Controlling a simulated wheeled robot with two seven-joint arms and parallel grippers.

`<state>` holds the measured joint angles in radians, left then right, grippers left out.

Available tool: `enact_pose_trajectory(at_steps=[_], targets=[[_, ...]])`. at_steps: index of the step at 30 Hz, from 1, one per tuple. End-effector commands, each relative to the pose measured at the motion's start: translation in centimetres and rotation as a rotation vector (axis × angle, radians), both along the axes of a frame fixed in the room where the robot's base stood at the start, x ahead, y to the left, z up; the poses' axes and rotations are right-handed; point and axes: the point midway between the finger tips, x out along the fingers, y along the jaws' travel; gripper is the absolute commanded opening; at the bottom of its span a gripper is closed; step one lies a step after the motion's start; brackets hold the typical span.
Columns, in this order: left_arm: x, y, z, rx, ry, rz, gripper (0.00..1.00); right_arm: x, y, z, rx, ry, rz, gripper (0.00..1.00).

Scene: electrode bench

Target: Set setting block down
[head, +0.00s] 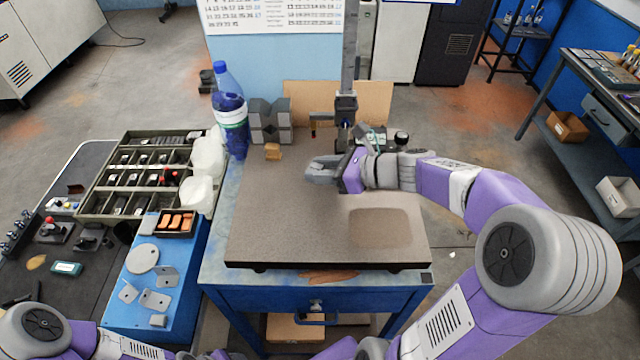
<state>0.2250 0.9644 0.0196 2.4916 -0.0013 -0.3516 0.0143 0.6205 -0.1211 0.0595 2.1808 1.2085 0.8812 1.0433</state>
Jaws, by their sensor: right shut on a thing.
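My right gripper (322,168) reaches in from the right, its fingers pointing left, over the back middle of the speckled surface plate (290,215). It is shut on the setting block, which is mostly hidden by the grey fingers. I cannot tell whether the block touches the plate. A small tan block (273,151) sits on the plate to the left of and behind the gripper. My left arm shows only at the bottom left edge, and its gripper is out of view.
A grey V-shaped block (270,122) and a blue-capped bottle (230,112) stand at the back left of the plate. A height-gauge column (347,75) rises just behind the gripper. A parts tray (128,208) lies left. The plate's front and left are clear.

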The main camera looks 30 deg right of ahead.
Motion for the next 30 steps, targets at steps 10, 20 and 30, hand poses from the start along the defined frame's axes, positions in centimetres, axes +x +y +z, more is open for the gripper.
enact_pose_trajectory(at_steps=[10, 20, 30], targets=[[0.0, 0.0, -1.9, 0.0, -0.001, 0.0, 0.54, 0.0, 0.0, -4.9, 0.001, 0.001, -0.001, 0.0], [0.1, 0.0, -1.9, 0.0, -0.001, 0.0, 0.54, 0.0, 0.0, -5.1, -0.001, -0.002, 0.001, 0.0], [0.1, 0.0, -2.1, 0.0, -0.001, 0.0, 0.54, 0.0, 0.0, -5.5, -0.001, -0.001, 0.0, 0.62]])
